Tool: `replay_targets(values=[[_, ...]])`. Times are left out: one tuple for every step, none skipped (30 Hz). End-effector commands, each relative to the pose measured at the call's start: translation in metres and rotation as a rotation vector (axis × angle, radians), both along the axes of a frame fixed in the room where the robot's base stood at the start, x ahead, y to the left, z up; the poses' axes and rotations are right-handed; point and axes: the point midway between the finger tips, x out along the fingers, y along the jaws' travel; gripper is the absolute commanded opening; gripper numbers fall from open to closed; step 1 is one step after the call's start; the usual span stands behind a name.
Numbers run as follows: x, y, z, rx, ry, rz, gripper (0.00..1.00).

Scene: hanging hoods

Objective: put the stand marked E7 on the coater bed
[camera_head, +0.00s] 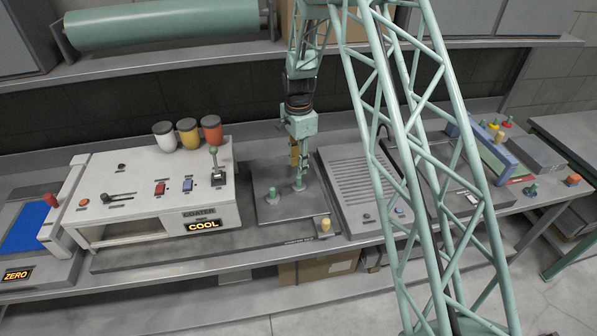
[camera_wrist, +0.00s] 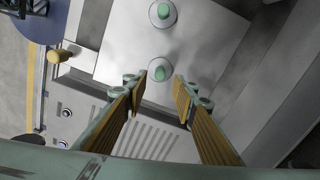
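Two small stands with green knobs are on a square grey plate (camera_head: 268,216) right of the white coater (camera_head: 140,185). One stand (camera_head: 299,184) is just below my gripper (camera_head: 297,164); the other stand (camera_head: 273,196) is left of it. Their markings cannot be read. In the wrist view, my gripper (camera_wrist: 160,80) is open, with its fingers apart on either side of the nearer stand (camera_wrist: 158,72). I cannot tell whether they touch it. The other stand (camera_wrist: 163,14) is farther up, clear of the fingers. I cannot tell which surface is the coater bed; a long dark slab (camera_head: 150,258) runs under the coater.
The coater's display reads COOL. A yellow-knobbed piece (camera_head: 325,225) is at the plate's front right corner. A slotted grey unit (camera_head: 361,190) stands right of the plate. Three coloured cups (camera_head: 187,134) are behind the coater. A blue-topped unit (camera_head: 28,228) reading ZERO is far left.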

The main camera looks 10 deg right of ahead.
Motion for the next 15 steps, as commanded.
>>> replay_targets(values=[[0.001, 0.000, 0.006, -0.001, -0.002, 0.000, 0.25], [0.001, 0.000, 0.010, 0.000, -0.003, 0.000, 0.25], [0.001, 0.000, 0.015, -0.001, -0.002, 0.000, 0.25], [0.001, 0.000, 0.018, 0.000, -0.002, 0.000, 0.25], [0.001, 0.000, 0.021, 0.000, -0.002, 0.000, 0.25], [0.001, 0.000, 0.025, 0.000, -0.002, 0.000, 0.25], [0.001, 0.000, 0.028, 0.000, -0.002, 0.000, 0.25], [0.001, 0.000, 0.030, 0.000, -0.002, 0.000, 0.25], [0.001, 0.000, 0.033, 0.000, -0.002, 0.000, 0.25], [0.001, 0.000, 0.036, 0.000, -0.001, 0.000, 0.25], [0.001, 0.000, 0.038, 0.000, -0.001, 0.000, 0.25], [0.000, 0.000, 0.040, 0.000, -0.001, 0.000, 0.25], [0.000, 0.000, 0.041, 0.000, -0.001, 0.000, 0.25], [0.000, 0.000, 0.042, 0.000, -0.001, 0.000, 0.25], [0.000, 0.000, 0.043, 0.000, -0.001, 0.000, 0.25]])
